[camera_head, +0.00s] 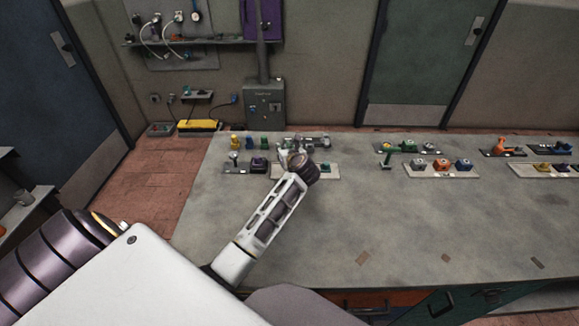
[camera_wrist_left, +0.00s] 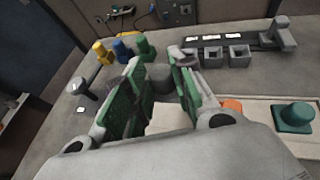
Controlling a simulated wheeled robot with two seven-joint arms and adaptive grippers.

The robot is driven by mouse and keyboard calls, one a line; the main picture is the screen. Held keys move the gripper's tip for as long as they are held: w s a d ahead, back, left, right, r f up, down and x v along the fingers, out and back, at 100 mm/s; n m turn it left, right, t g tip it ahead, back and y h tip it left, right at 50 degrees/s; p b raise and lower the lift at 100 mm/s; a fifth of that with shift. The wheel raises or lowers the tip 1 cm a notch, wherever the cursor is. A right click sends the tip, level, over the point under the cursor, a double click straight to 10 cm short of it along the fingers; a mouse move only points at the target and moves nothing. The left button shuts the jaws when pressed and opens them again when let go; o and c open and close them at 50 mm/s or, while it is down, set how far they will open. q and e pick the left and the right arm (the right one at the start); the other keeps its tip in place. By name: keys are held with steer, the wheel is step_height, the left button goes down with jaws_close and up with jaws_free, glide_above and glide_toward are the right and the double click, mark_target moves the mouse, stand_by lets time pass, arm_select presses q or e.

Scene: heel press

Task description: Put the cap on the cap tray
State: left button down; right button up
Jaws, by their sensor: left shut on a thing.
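My left gripper (camera_head: 292,157) is at the far left part of the bench, over the near row of small trays. In the left wrist view its two green-padded fingers (camera_wrist_left: 155,92) stand around a grey piece, which looks like the cap (camera_wrist_left: 158,76); the fingers partly hide it. A pale tray, likely the cap tray (camera_head: 326,171), lies under and beside the gripper. In the wrist view the pale tray (camera_wrist_left: 255,112) carries a teal cap (camera_wrist_left: 293,117) and an orange cap (camera_wrist_left: 232,105). I cannot tell whether the grey piece touches the tray. My right gripper is not in view.
Yellow, blue and green pieces (camera_wrist_left: 122,50) stand behind the gripper. More filled trays (camera_head: 440,168) stand to the right.

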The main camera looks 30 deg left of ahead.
arm_select(q)
step_height(320, 180, down, 4)
steer(key=shift+r, duration=0.1)
stand_by(0.4)
